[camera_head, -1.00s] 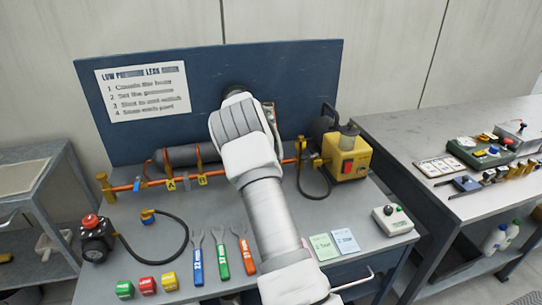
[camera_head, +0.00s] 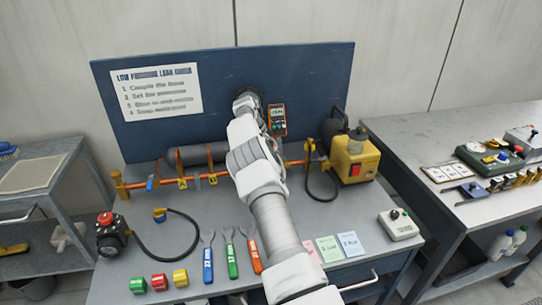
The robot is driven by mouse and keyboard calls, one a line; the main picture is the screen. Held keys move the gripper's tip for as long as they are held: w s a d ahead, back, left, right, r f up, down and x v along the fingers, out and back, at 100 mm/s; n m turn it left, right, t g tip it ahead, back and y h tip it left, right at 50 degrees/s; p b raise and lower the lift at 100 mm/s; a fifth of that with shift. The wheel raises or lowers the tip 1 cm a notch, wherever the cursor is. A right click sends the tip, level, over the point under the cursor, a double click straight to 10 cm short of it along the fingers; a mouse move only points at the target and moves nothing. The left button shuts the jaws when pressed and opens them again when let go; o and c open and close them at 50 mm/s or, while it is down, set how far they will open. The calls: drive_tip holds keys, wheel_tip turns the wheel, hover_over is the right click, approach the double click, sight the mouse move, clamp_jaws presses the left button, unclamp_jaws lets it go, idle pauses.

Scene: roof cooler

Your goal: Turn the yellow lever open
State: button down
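A small yellow lever (camera_head: 309,146) stands up at the right end of the orange pipe (camera_head: 292,163), left of the yellow pump box. Two yellow tags, one at the pipe's left part (camera_head: 182,183) and one beside it (camera_head: 212,179), hang below the pipe. My arm reaches across the bench to the blue back board, left of the lever. My gripper's fingers are hidden behind my own wrist, so I cannot see whether they are open or touch anything. The arm also covers the middle of the pipe.
A handheld gauge (camera_head: 277,119) is on the blue back board (camera_head: 305,80). The yellow pump box (camera_head: 352,158) with a black hose stands right of the pipe. Wrenches (camera_head: 229,255), coloured blocks (camera_head: 159,282), cards (camera_head: 328,248) and a switch box (camera_head: 399,224) lie along the front.

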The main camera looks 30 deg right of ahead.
drive_tip(key=shift+w, duration=0.1)
idle(0.3)
drive_tip(key=c, duration=0.8)
unclamp_jaws()
drive_tip(key=shift+o, duration=0.2)
drive_tip(key=p+v, duration=0.2)
drive_tip(key=v, duration=1.5)
drive_tip(key=shift+a+r, duration=0.15)
drive_tip(key=shift+r, duration=0.05)
